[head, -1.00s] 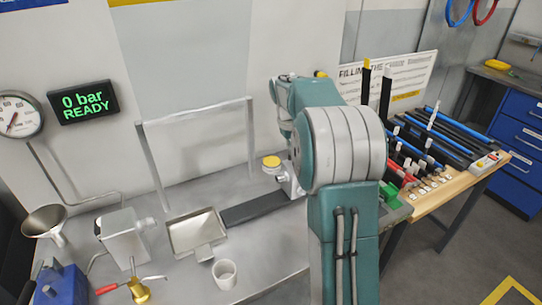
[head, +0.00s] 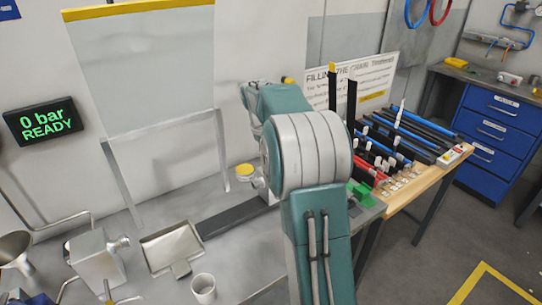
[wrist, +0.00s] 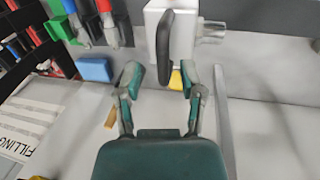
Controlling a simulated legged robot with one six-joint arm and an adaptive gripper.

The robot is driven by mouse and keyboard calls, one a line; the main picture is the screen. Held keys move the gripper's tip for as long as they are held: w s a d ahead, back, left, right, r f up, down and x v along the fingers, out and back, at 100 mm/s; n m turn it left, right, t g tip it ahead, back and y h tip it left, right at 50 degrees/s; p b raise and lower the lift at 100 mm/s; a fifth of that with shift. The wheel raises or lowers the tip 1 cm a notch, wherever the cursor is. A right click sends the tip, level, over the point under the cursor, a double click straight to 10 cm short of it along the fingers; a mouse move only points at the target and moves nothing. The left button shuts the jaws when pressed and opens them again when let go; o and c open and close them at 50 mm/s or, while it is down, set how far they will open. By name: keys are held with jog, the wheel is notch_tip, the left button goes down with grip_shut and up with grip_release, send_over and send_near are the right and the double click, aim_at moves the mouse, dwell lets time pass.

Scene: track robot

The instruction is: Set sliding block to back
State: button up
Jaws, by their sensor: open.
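A pale block with a yellow cap (head: 245,169) and a metal stub stands by the far end of a dark rail (head: 228,220) on the metal table in the head view; my arm hides most of the block. I take it for the sliding block. In the wrist view a whitish block (wrist: 182,32) with a dark upright handle (wrist: 165,45) and a metal stub shows beyond my gripper (wrist: 162,75). My gripper is open, its fingers spread on either side of the handle's lower end in the picture. I cannot tell whether they touch it. My arm hides the gripper in the head view.
A metal frame (head: 125,183) stands behind the rail. A square tray (head: 172,247), a white cup (head: 203,287) and a grey box (head: 95,258) stand left of it. A wooden rack table (head: 425,180) with several coloured bars is at right.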

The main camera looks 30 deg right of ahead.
notch_tip(320, 180, up, 11)
jog(key=a, duration=0.1)
jog(key=shift+a, duration=0.3)
jog(key=s+a+r+t, duration=0.3)
jog(key=s+a, duration=0.9)
jog(key=a, duration=0.2)
jog(key=s+a+f+t+y, duration=0.1)
jog(key=s+a+f, duration=0.3)
jog(key=s, duration=0.4)
jog(key=s+a+f+t+y, duration=0.1)
jog(key=s+a+f, duration=0.3)
jog(key=s, duration=0.4)
jog(key=shift+s+a+f+t, duration=0.2)
jog(key=shift+a+f+t, duration=0.1)
jog(key=shift+a+f, duration=0.15)
